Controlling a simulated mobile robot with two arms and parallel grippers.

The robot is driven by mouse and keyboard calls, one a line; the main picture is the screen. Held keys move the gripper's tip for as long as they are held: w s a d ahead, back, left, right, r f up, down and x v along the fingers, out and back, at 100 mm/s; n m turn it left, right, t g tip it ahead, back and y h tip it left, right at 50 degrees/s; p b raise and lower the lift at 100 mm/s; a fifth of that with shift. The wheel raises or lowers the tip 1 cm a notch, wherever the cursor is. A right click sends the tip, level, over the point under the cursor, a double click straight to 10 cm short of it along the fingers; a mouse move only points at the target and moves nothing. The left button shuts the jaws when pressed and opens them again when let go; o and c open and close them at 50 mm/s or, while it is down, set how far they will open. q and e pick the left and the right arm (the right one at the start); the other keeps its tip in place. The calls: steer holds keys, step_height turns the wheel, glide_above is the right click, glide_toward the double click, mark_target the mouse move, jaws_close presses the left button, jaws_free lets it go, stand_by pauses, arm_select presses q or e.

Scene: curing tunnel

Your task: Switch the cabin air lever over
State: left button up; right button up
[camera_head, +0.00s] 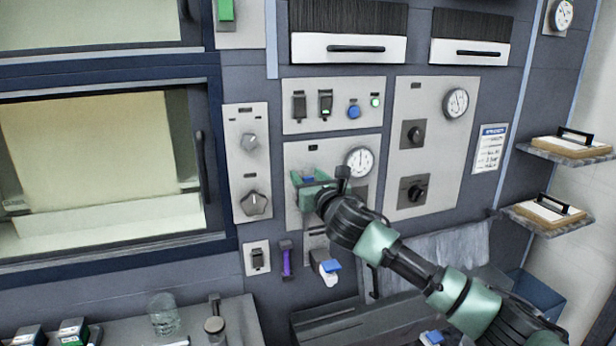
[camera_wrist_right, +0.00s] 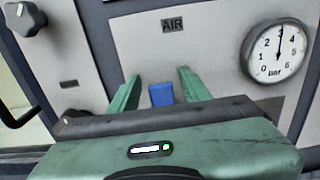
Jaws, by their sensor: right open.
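The cabin air lever shows as a small blue block (camera_wrist_right: 161,94) on a pale panel below an "AIR" label (camera_wrist_right: 173,25) in the right wrist view. My right gripper (camera_wrist_right: 159,76) is open, with one green finger on each side of the blue lever. I see gaps between the fingers and the lever, and no clear contact. The lower part of the lever is hidden behind my gripper body. In the head view my right gripper (camera_head: 309,176) is at the panel's left part, with a bit of blue between its fingers. My left gripper is not in view.
A pressure gauge (camera_head: 359,161) is just right of the gripper. Knobs (camera_head: 255,204) stick out on the panel to the left. A purple handle (camera_head: 286,259) and a blue-topped fitting (camera_head: 329,267) sit below. A glass jar (camera_head: 163,313) stands on the ledge at lower left.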

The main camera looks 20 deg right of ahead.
jaws_close()
stand_by(1.4)
